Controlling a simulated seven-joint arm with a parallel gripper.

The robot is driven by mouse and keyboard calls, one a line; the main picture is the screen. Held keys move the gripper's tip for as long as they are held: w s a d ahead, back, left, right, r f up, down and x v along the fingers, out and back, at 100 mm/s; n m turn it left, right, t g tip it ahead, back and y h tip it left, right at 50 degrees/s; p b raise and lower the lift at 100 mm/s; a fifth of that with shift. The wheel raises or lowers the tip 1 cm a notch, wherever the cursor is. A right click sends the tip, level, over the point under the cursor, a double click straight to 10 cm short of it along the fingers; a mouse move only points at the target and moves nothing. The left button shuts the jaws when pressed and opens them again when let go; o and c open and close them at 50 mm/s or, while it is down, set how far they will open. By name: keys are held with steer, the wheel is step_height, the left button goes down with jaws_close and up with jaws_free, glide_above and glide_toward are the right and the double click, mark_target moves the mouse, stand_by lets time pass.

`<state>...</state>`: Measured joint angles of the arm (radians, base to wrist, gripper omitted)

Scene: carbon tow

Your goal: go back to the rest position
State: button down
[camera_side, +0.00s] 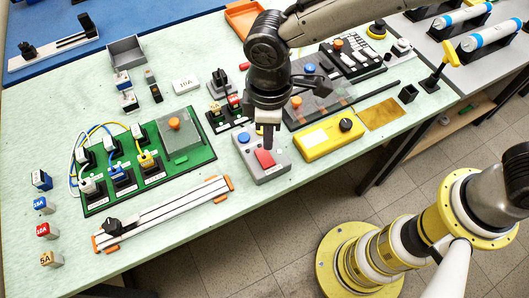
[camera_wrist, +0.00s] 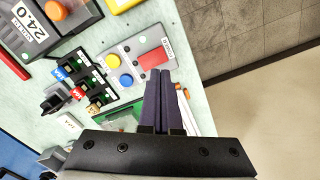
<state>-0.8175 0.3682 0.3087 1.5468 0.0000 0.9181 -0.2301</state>
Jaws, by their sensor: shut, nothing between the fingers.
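My gripper (camera_side: 268,142) points down over the grey control box (camera_side: 266,174), its fingers closed together and empty. In the wrist view my gripper (camera_wrist: 163,74) shows as two dark fingers side by side, tips beside the red rocker (camera_wrist: 152,59) of the box. The box also carries a blue button (camera_wrist: 113,61) and a yellow button (camera_wrist: 126,80). In the side view the red rocker (camera_side: 264,158) is just below the fingertips. I cannot tell whether the tips touch the box.
A yellow meter (camera_side: 325,140) lies right of the box, and a slotted rail (camera_side: 165,214) in front-left. A green wiring board (camera_side: 190,152) stands left; a dark panel with clear cover (camera_side: 318,103) is behind. The table's front edge is close.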

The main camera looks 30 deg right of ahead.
stand_by(0.4)
steer(key=w+d+r+m+t+y, duration=0.1)
steer(key=w+d+r, duration=0.2)
steer(key=d+r, duration=0.2)
steer(key=w+d+r+m+t, duration=0.1)
steer(key=w+d+r+m, duration=0.1)
steer(key=d+r, duration=0.25)
steer(key=s+d+r+m+t, duration=0.2)
steer(key=s+d+r+m, duration=0.1)
steer(key=d+r, duration=0.75)
steer(key=s+d+m+t, duration=0.2)
steer(key=s+d+m, duration=0.1)
steer(key=s+d, duration=0.6)
steer(key=s+d+f+m+h, duration=0.1)
steer(key=s+d+f+m, duration=0.2)
steer(key=s, duration=0.4)
step_height(320, 180, down, 2)
steer(key=shift+s+d+f, duration=0.15)
steer(key=shift+s+d, duration=0.15)
steer(key=shift+d, duration=0.2)
